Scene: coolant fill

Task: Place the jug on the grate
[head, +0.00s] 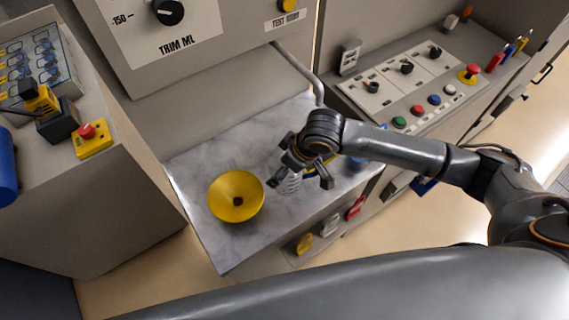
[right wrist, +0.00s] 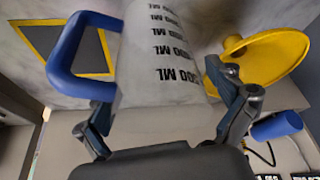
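The jug, a pale cylinder with black ML marks and a blue handle, fills the middle of the right wrist view (right wrist: 160,70). In the head view its marked side (head: 288,185) shows under my right gripper (head: 300,183), which hides much of it. In the wrist view the fingers of my right gripper (right wrist: 165,115) flank the jug; whether they press on it is unclear. The dark grate (right wrist: 80,50) with a yellow border lies on the jug's handle side. My right gripper mostly hides it in the head view. My left gripper is out of view.
A yellow funnel (head: 237,196) stands on the grey marbled counter (head: 215,160), left of the jug. A bent pipe (head: 298,68) reaches down behind the gripper. A button panel (head: 420,90) is at right, a cabinet (head: 95,180) at left. The counter's front left is clear.

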